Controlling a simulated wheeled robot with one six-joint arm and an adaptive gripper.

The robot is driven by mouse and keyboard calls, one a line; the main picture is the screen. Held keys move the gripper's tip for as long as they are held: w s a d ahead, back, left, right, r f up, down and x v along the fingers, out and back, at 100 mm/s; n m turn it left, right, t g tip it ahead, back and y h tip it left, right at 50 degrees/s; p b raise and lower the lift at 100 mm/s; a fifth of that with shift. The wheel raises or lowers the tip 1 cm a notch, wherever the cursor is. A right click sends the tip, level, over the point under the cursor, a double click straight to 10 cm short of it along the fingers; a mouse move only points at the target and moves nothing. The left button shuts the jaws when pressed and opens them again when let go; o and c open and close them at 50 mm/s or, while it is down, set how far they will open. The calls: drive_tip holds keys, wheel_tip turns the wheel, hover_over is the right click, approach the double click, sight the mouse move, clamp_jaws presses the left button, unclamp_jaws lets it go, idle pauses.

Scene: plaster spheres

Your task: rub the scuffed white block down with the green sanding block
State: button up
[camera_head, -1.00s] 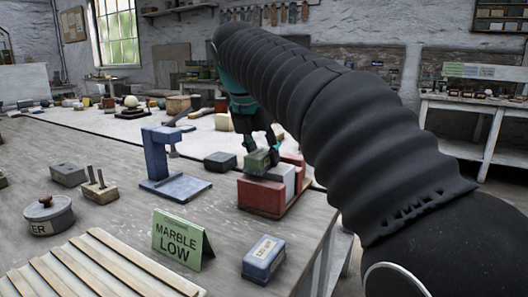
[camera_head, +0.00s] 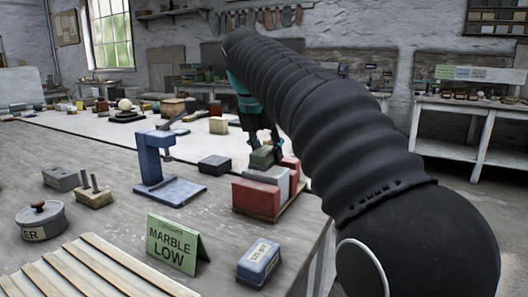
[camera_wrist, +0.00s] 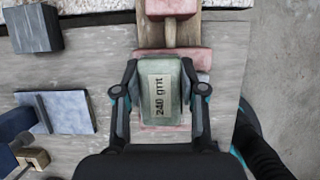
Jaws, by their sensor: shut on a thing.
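My gripper (camera_head: 264,143) is shut on the green sanding block (camera_head: 262,158). In the wrist view, my gripper's fingers (camera_wrist: 160,93) hold the sanding block (camera_wrist: 174,88) by its two sides, and its label reads 240 grit. The white block (camera_head: 271,176) sits between the red jaws of a vise (camera_head: 255,199) near the bench's right edge. The sanding block is at the far side of the white block, whose near top shows bare. I cannot tell whether the two touch. In the wrist view the sanding block hides most of what is below it.
A blue clamp stand (camera_head: 168,178) and a dark block (camera_head: 214,165) stand left of the vise. A green sign (camera_head: 176,243) and a blue box (camera_head: 259,262) are in front. Bare floor lies past the bench's right edge.

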sight(257, 154)
drive_tip(key=shift+s+a, duration=0.6)
drive_tip(key=shift+s, duration=0.3)
drive_tip(key=shift+s+a, duration=0.55)
drive_tip(key=shift+s, duration=0.3)
drive_tip(key=shift+f, duration=0.1)
drive_tip(key=shift+w+d+r, duration=0.6)
drive_tip(key=shift+w+r, duration=0.15)
drive_tip(key=shift+w, duration=0.15)
drive_tip(key=shift+s+d+f+b, duration=0.1)
drive_tip(key=shift+s+d+b, duration=0.1)
drive_tip(key=shift+s+d, duration=0.35)
drive_tip(key=shift+s+d+b, duration=0.2)
drive_tip(key=shift+s+d, duration=0.05)
drive_tip(key=shift+d, duration=0.45)
drive_tip(key=shift+f+b, duration=0.4)
drive_tip(key=shift+f, duration=0.2)
